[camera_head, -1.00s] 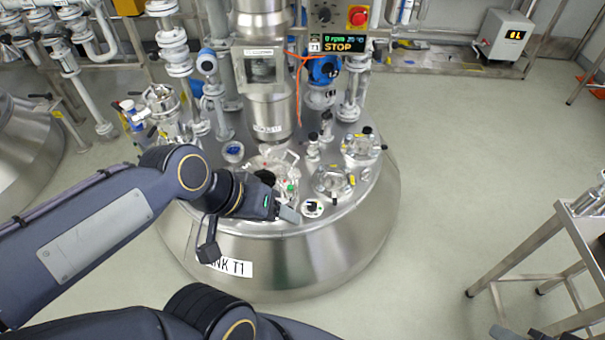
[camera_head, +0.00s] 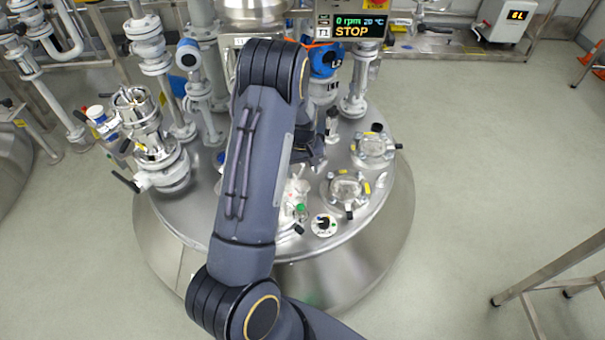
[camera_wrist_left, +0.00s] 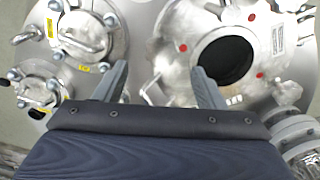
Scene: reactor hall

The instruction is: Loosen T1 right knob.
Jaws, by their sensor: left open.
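Tank T1 (camera_head: 385,235) is a round steel vessel that fills the middle of the head view. My right gripper is not in view.
A valve assembly (camera_head: 152,150) stands on the left of the lid. A blue instrument (camera_head: 325,60) and pipes rise behind, under the STOP display (camera_head: 350,25). A steel frame (camera_head: 550,280) stands at the right. The floor between it and the tank is clear.

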